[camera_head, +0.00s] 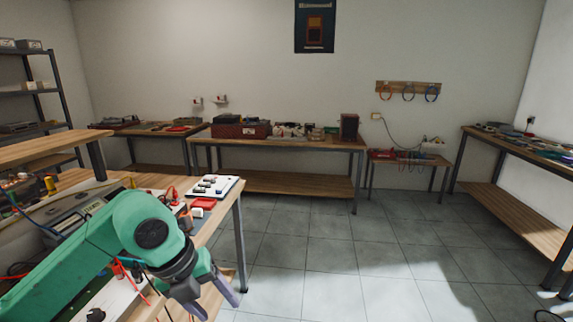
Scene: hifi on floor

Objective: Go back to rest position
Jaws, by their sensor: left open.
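My left gripper (217,299) shows in the head view at the lower left, at the end of my green arm. Its two grey fingers are apart and point down. Nothing shows between them. It hangs in front of the near wooden workbench (226,208), by the bench's right edge. My right gripper is not in view.
The near bench carries a white board with dark parts (213,187), a red item (203,203), and a grey device (77,216) partly behind my arm. Benches with equipment line the back wall and right side. The tiled floor (330,260) in the middle is clear.

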